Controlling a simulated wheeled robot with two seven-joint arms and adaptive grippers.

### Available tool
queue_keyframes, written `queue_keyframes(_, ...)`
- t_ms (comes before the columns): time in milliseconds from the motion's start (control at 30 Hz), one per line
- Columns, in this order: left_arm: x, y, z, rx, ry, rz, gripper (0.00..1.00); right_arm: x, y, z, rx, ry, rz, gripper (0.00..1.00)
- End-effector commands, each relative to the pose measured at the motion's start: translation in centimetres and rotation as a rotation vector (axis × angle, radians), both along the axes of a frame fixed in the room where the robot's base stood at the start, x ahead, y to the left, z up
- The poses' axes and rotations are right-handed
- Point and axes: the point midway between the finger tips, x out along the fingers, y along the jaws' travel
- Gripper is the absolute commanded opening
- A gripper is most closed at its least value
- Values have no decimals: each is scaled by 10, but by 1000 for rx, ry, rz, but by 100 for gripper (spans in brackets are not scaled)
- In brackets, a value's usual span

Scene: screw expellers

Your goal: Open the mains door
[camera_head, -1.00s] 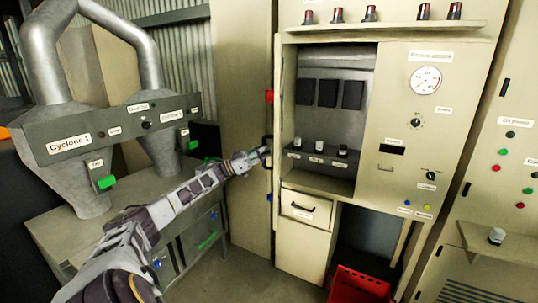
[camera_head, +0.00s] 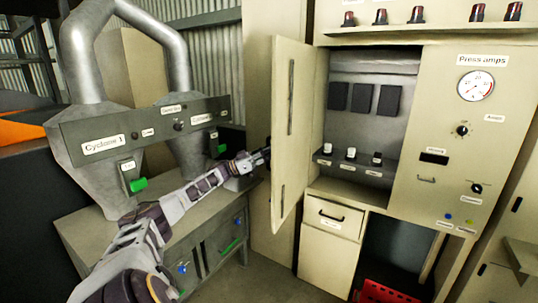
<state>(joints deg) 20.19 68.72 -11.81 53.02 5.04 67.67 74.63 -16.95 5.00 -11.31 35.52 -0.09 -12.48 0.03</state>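The mains door (camera_head: 296,140) is a tall cream panel at the left side of an open cabinet compartment (camera_head: 365,125). It stands swung outward, with its inner face toward me and its free edge at the left. A narrow vertical strip runs down that face. My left arm comes in from the lower left. My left gripper (camera_head: 262,156) is at the door's free edge, around mid-height. Its fingertips are small, dark and partly hidden there, so I cannot tell whether they touch or grip the door. My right gripper is not in view.
Cyclone hoppers (camera_head: 93,135) with a labelled panel stand on a metal cabinet at the left, near my arm. A drawer (camera_head: 333,217) is below the compartment. A red crate (camera_head: 382,293) sits at the bottom. A gauge panel (camera_head: 463,130) is at the right.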

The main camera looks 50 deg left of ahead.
Motion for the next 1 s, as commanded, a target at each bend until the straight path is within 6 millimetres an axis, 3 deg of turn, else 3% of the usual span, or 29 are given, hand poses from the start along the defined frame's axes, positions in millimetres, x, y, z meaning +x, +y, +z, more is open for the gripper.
queue_keyframes(500, 0, 0, -2, 1, 4, -2, 0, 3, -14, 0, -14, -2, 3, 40)
queue_keyframes(533, 0, 0, -2, 2, 4, -1, 17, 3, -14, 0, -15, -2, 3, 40)
queue_keyframes(667, 0, 0, -2, 1, 3, -1, 34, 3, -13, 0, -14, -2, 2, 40)
queue_keyframes(1000, 0, 0, -1, 0, 2, 0, 35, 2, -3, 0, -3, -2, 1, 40)
